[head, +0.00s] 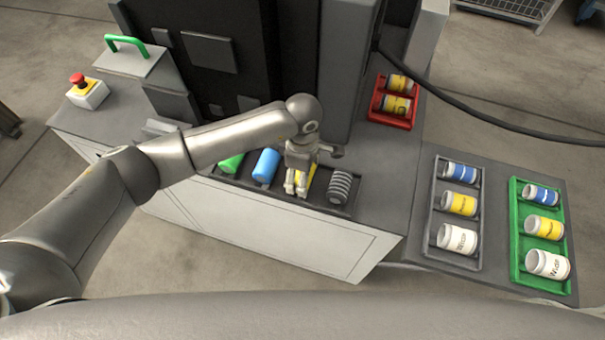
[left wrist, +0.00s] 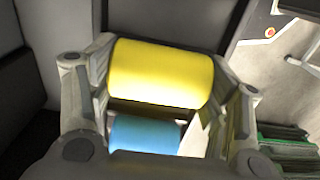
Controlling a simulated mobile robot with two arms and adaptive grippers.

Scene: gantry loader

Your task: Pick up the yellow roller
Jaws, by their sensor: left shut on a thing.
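The yellow roller (head: 310,178) is mostly hidden by my left gripper (head: 297,187) in the head view, at the dark tray (head: 317,203) on the machine's front ledge. In the left wrist view the yellow roller (left wrist: 160,75) lies lengthwise between the two fingers of my left gripper (left wrist: 158,108), which is shut on it. I cannot tell whether the roller touches the tray. My right gripper is not in view.
A green roller (head: 231,163), a blue roller (head: 266,166) and a grey ribbed roller (head: 340,187) lie in the same tray. A red tray (head: 391,120), a grey tray (head: 437,240) and a green tray (head: 517,265) hold labelled cans to the right. A black cable (head: 480,127) crosses there.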

